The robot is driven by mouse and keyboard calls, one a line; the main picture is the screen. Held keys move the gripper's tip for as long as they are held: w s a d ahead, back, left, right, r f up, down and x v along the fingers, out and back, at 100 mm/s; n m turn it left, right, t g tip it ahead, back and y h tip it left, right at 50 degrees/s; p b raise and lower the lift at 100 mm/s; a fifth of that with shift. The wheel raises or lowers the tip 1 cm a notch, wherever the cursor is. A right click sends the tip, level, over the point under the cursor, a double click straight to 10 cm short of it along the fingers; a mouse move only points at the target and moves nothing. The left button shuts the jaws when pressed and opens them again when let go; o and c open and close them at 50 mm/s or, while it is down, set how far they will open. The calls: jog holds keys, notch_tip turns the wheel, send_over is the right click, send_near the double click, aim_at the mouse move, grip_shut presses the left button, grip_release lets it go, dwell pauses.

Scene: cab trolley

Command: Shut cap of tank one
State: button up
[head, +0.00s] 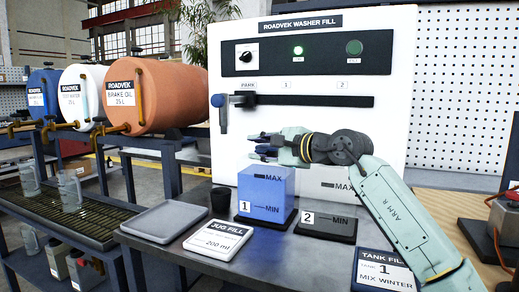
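Tank one (266,199) is a box-shaped tank with blue see-through walls and MAX and MIN marks. It stands upright on a dark base marked 1. My gripper (258,148) is just above its top, pointing left, with its dark fingertips apart in the picture. A small dark blue piece shows between and behind the fingers. I cannot tell whether it is the cap of tank one or part of my gripper, or whether the fingers touch it. The tank's opening is hidden.
Clear tank two (325,184) stands close on the right. A black cup (221,199), grey tray (164,221) and jug-fill card (219,239) lie left and in front.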

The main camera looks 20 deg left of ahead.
jog(key=v, duration=1.2)
jog(key=shift+f, duration=0.1)
